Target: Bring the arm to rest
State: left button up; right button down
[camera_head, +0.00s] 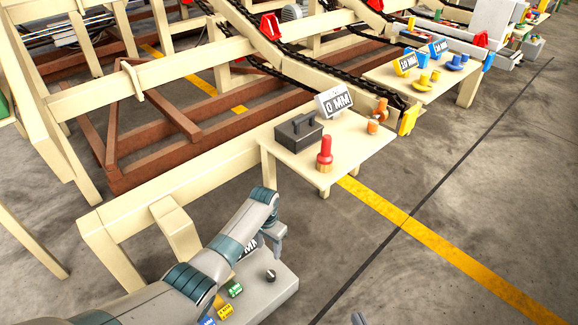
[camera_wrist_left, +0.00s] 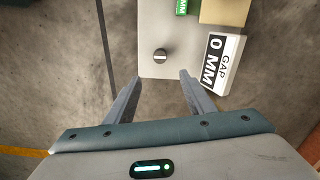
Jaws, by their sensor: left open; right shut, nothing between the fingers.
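My left arm reaches in from the bottom left of the head view. Its gripper (camera_head: 272,246) points down above a grey control box (camera_head: 283,289) with a dark round knob (camera_head: 270,276). In the left wrist view my left gripper (camera_wrist_left: 162,74) is open, with its two fingers apart and nothing between them. The knob (camera_wrist_left: 160,56) shows just beyond the fingertips, apart from them. A small grey tip of my right gripper (camera_head: 358,319) shows at the bottom edge of the head view; the rest is out of frame.
A "GAP 0 MM" sign (camera_wrist_left: 223,62) stands on the box beside green, yellow and blue labelled blocks (camera_head: 227,310). A table (camera_head: 345,150) behind holds a dark toolbox (camera_head: 298,136) and a red-topped stamp (camera_head: 325,155). Wooden conveyor framing fills the back. The floor at right is clear.

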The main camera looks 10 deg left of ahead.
pick_arm(q)
jog(key=shift+f, duration=0.1)
